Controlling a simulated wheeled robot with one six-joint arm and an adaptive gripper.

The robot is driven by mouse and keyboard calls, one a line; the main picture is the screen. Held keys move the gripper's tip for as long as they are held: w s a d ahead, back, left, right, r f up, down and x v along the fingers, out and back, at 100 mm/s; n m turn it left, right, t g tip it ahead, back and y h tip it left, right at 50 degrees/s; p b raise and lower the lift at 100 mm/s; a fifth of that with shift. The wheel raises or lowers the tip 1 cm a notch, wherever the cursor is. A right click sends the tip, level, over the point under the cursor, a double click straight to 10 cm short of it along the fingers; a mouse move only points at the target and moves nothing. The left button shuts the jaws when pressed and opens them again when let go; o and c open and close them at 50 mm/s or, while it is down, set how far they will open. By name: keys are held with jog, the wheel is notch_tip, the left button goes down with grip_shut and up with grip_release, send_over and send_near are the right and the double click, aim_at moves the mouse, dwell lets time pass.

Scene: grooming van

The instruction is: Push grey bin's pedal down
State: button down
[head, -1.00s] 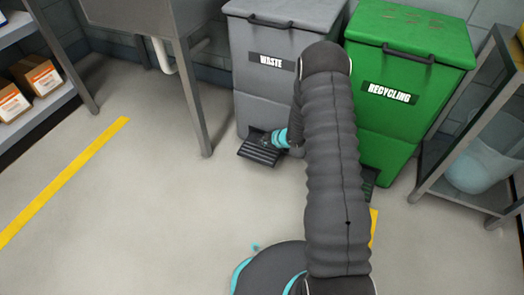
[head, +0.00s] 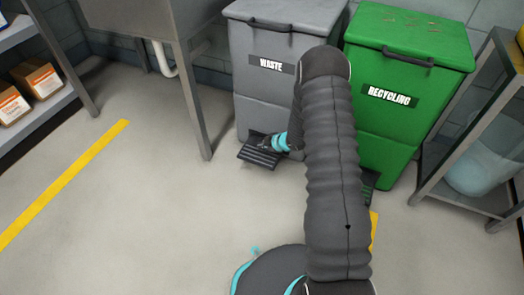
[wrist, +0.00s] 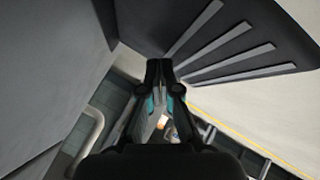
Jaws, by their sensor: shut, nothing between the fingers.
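The grey bin (head: 262,95) marked WASTE stands against the back wall with its lid (head: 285,12) down. Its black ribbed pedal (head: 257,158) sticks out low at the front. My gripper (head: 264,143) is shut and empty, over the rear right part of the pedal, coming from the right. In the wrist view the pedal (wrist: 235,30) fills the upper right, with pale ridges, and the shut fingertips (wrist: 160,66) are right at its edge. I cannot tell for sure whether they touch it. My arm hides the bin's lower right side.
A green recycling bin (head: 400,85) stands just right of the grey bin. A metal table leg (head: 192,100) is close on the left. A shelf rack (head: 462,165) stands at the right. The floor (head: 150,210) in front is clear, with a yellow line (head: 65,180).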

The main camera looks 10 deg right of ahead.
aim_at(262, 151)
jog(key=shift+f, duration=1.75)
dwell(2.1)
jog(key=shift+r, duration=0.1)
jog(key=shift+r+p, duration=1)
jog(key=shift+r, duration=0.6)
jog(key=shift+r, duration=0.15)
jog(key=shift+r+p, duration=1.7)
jog(key=shift+r, duration=0.75)
jog(key=shift+f, duration=0.1)
